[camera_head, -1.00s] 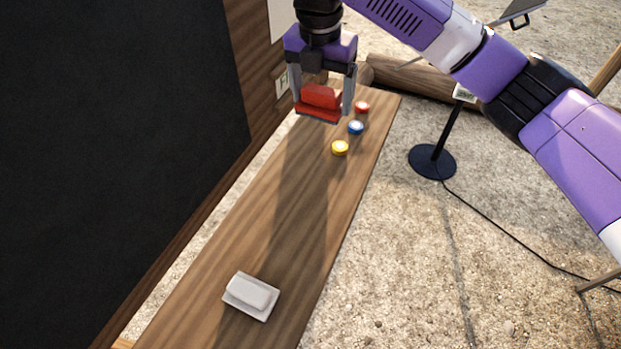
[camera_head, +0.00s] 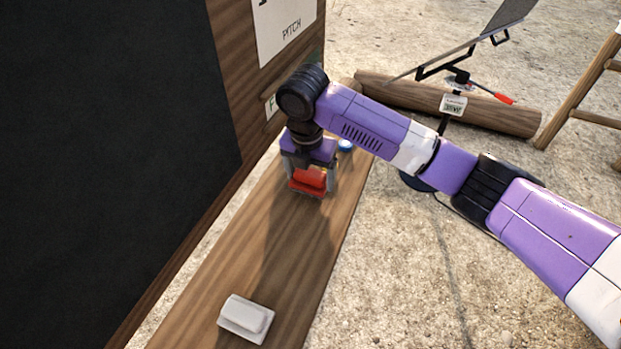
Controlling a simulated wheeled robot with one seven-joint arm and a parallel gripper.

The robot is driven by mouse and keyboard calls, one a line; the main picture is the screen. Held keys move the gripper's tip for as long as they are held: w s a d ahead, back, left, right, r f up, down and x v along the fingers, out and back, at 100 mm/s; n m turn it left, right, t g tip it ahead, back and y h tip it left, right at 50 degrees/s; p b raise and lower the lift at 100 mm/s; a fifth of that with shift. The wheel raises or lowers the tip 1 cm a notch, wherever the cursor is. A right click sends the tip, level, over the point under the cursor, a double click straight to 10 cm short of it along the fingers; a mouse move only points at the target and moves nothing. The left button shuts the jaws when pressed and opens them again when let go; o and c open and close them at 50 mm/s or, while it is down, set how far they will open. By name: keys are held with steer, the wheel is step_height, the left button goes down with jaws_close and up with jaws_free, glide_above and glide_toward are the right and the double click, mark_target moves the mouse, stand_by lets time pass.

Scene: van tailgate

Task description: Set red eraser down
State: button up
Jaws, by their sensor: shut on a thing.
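The red eraser (camera_head: 308,180) is between the fingers of my gripper (camera_head: 309,188), which is shut on it. The gripper points down over the wooden plank (camera_head: 290,239), beyond the grey-white eraser. The red eraser is low over the plank, close to its surface; I cannot tell whether it touches. Its dark underside is barely visible.
A grey-white eraser (camera_head: 246,318) lies on the near part of the plank. A blackboard (camera_head: 110,150) stands along the left. The plank between the two erasers is clear. A stand (camera_head: 453,105) is at right.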

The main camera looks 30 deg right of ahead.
mark_target(308, 176)
steer(key=shift+f, duration=0.9)
steer(key=o, duration=1.1)
steer(key=r, duration=0.4)
steer(key=r+b, duration=0.1)
steer(key=r, duration=0.3)
steer(key=a+r, duration=0.1)
steer(key=r, duration=0.3)
steer(key=shift+s, duration=0.4)
